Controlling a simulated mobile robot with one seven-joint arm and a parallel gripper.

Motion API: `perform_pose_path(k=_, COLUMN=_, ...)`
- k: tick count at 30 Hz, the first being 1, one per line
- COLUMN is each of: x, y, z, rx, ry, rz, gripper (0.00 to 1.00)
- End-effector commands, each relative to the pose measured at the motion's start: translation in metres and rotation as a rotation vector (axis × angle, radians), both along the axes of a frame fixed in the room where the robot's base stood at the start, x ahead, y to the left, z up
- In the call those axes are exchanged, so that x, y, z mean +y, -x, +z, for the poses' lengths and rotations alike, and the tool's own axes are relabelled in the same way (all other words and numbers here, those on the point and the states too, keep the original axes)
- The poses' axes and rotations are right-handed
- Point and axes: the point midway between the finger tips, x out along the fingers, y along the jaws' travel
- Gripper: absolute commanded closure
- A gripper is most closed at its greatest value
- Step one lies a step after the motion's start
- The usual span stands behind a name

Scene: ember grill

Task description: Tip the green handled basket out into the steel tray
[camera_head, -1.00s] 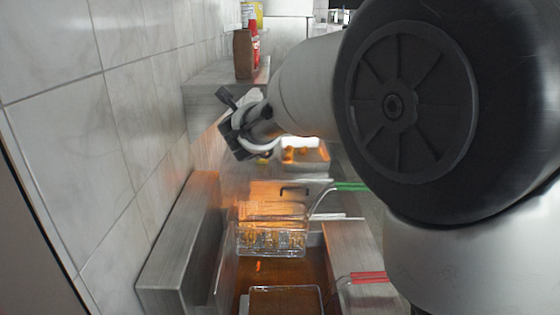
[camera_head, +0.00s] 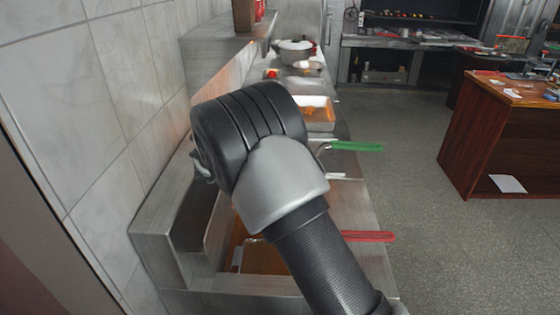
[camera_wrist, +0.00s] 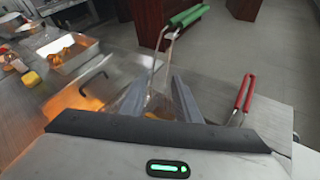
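The green handle (camera_head: 355,146) of the basket sticks out to the right over the counter edge in the head view. The basket body is hidden there behind my arm. In the wrist view the green handle (camera_wrist: 188,16) is at the top, and part of the wire basket (camera_wrist: 158,103) with orange food shows beyond my fingers. The steel tray (camera_head: 329,124) stands farther back; in the wrist view its wall (camera_wrist: 78,58) is at upper left, with orange pieces inside. My gripper (camera_wrist: 158,90) is open, its fingers apart with nothing visibly gripped. In the head view it is mostly hidden.
A second basket's red handle (camera_head: 368,236) lies nearer, over the fryer edge; it also shows in the wrist view (camera_wrist: 243,94). A steel shelf (camera_head: 215,50) with bottles juts from the tiled wall at left.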

Motion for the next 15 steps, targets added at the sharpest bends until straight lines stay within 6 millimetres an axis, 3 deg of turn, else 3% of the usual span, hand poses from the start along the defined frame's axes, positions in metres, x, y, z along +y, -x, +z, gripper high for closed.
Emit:
perform_pose_path(k=6, x=-0.035, y=-0.025, z=-0.016, rx=0.001, ry=0.002, rz=-0.003, gripper=0.7)
perform_pose_path(k=15, x=-0.07, y=-0.052, z=-0.033, rx=0.0, ry=0.001, rz=0.0, gripper=0.7)
